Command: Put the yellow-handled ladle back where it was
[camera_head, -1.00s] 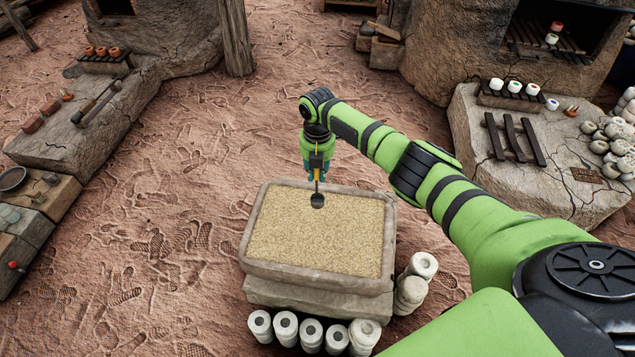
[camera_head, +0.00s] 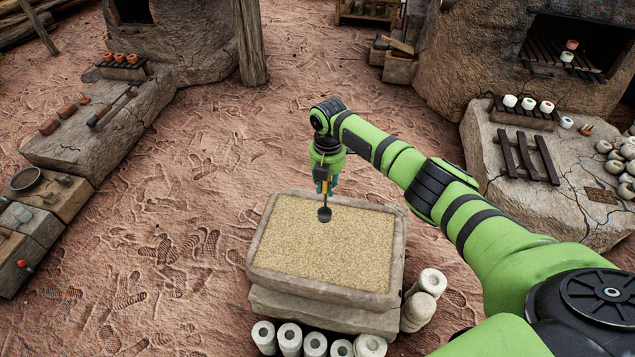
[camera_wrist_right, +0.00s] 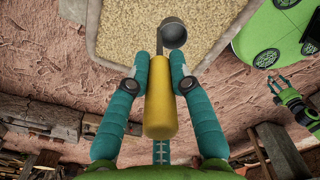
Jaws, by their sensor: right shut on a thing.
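My right gripper (camera_head: 325,186) is shut on the yellow handle of the ladle (camera_head: 324,214). The ladle hangs upright, its dark bowl over the far part of the stone trough of sand (camera_head: 398,255); I cannot tell whether the bowl touches the sand. In the right wrist view, the teal fingers of the right gripper (camera_wrist_right: 157,85) press both sides of the yellow ladle handle (camera_wrist_right: 159,110), and the grey bowl shows beyond them. My left gripper (camera_wrist_right: 277,84) is small at the right of that view, its fingers apart and empty.
White cylinders (camera_head: 289,338) stand around the trough's front and right. A stone ledge at left holds a long dark tool (camera_head: 113,108) and small pots. A dark pan (camera_head: 27,180) lies on the left bench. A slab at right carries a dark slatted rack (camera_head: 527,157). Open ground lies between.

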